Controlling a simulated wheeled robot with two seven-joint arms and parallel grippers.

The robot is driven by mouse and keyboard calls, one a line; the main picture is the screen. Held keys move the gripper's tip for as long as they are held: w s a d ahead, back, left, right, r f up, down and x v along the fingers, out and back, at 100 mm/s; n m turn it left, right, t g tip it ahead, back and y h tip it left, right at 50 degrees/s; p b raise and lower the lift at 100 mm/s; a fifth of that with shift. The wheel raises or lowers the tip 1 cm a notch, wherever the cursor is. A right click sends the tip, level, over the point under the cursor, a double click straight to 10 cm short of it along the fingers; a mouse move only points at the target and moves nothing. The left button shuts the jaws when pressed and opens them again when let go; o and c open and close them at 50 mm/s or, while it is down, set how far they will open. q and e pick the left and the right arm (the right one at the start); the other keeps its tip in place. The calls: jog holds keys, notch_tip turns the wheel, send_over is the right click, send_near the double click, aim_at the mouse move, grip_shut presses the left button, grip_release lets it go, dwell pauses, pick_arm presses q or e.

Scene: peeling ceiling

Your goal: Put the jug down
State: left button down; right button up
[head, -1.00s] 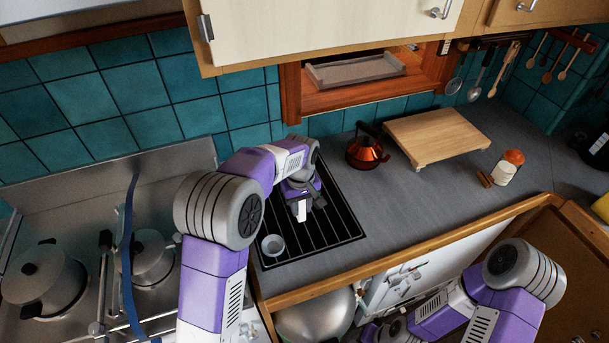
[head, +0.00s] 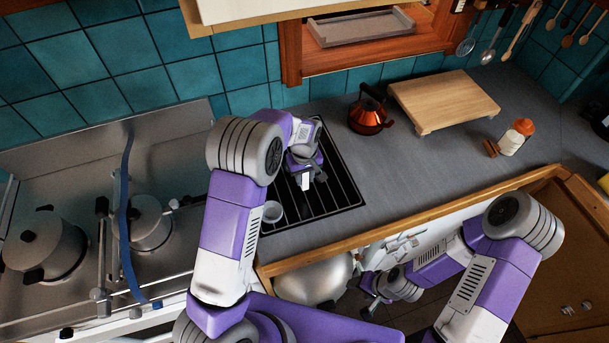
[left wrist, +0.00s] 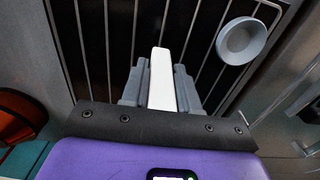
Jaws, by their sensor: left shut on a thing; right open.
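My left gripper (head: 305,183) is over the black ribbed rack (head: 337,202) set in the counter. In the left wrist view its fingers (left wrist: 160,88) are shut on a narrow white piece (left wrist: 162,78), which also shows as a small white patch in the head view (head: 305,181). I take this piece to be part of the jug; the rest is hidden, and I cannot tell whether it touches the rack. My right gripper (head: 370,296) is low, in front of the open cabinet below the counter, open and empty.
A small pale cup (head: 272,212) stands on the rack's front left corner. An orange kettle (head: 367,115), a wooden board (head: 443,100) and an orange-topped jar (head: 516,138) stand to the right. The stove with pots (head: 45,250) is left. Bare counter (head: 410,168) lies right of the rack.

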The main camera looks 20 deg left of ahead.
pick_arm(q)
jog(key=shift+w+f, duration=0.1)
jog(key=shift+f, duration=0.05)
jog(key=shift+f, duration=0.1)
jog(key=c, duration=0.8)
grip_release()
jog(key=shift+c, duration=0.2)
